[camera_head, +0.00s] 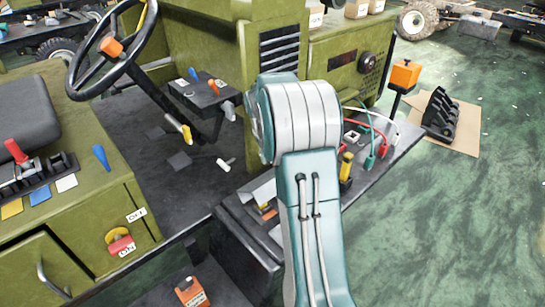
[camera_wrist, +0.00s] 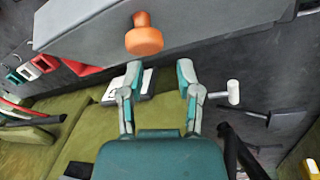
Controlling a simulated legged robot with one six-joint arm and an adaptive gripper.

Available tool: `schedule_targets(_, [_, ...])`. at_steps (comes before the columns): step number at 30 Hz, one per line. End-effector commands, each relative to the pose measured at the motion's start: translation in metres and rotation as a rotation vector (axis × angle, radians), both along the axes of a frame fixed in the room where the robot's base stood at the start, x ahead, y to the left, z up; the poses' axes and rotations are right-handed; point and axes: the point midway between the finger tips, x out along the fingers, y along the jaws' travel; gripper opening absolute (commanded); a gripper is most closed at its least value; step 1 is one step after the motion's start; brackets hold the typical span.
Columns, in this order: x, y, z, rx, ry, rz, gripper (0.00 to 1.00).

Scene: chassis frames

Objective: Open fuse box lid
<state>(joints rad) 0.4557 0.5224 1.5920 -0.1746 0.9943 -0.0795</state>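A long grey box top with a round orange knob (camera_wrist: 144,38) fills the top of the wrist view; it looks like the fuse box lid (camera_wrist: 215,22) and seems shut. In the head view a grey lid (camera_head: 258,189) with an orange part shows on the black ledge, partly hidden by my arm. My gripper (camera_wrist: 159,70) is open and empty, its two fingers spread. The fingertips point toward the knob and appear apart from it. The head view does not show the gripper, as my arm blocks it.
Red, green and white connectors (camera_wrist: 40,66) lie to the left in the wrist view. A white-ended lever (camera_wrist: 233,92) stands right of the fingers. A yellow-handled part (camera_head: 346,167) is right of my arm.

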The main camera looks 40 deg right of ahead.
Motion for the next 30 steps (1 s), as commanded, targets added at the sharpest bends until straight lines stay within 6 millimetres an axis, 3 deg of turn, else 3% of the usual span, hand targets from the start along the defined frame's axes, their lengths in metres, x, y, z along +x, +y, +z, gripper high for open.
schedule_targets(14, [0.000,-0.003,0.005,-0.002,-0.002,-0.001,0.75])
schedule_targets(30, [0.005,0.014,0.101,-0.003,-0.002,0.000,0.75])
